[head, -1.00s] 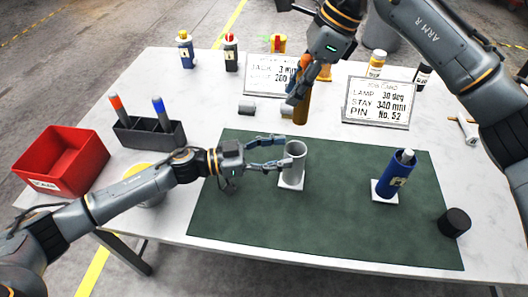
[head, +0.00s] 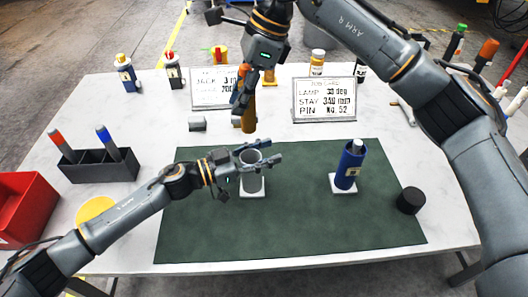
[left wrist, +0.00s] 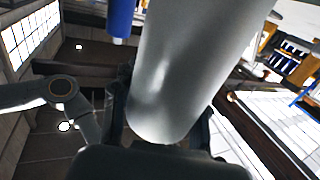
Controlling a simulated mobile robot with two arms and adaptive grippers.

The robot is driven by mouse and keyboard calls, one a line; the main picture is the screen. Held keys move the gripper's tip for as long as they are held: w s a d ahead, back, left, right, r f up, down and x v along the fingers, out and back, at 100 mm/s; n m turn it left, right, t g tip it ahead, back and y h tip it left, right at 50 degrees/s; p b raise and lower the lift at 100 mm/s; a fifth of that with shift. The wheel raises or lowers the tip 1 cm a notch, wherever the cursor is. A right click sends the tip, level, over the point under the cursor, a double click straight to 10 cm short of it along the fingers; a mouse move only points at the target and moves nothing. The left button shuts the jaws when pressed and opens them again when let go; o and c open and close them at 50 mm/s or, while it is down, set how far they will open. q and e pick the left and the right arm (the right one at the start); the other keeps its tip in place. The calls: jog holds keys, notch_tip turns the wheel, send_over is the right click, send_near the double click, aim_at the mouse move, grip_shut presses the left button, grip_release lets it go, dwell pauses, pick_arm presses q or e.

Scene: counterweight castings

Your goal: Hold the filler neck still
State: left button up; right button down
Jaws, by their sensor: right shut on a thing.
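The filler neck, a grey open-topped tube (head: 251,184), stands upright on a white pad on the green mat (head: 210,235). My left gripper (head: 272,153) has its fingers on either side of it, near its top. In the left wrist view the grey tube (left wrist: 195,60) fills the middle between the fingers; I see no clear closing on it. My right gripper (head: 241,97) is shut on a brown-amber cylinder (head: 248,120), held upright behind the tube. Whether the cylinder touches the table is unclear.
A blue bottle (head: 349,166) stands on a white pad right of the tube, with a black cylinder (head: 410,201) beyond it. A dark holder (head: 97,169) with two markers and a red bin (head: 25,205) are at left. Two sign plates (head: 325,99) stand behind.

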pick_arm(q)
grip_shut()
jog(key=o, duration=0.8)
grip_release()
grip_shut()
jog(key=shift+f, duration=0.1)
dwell(1.3)
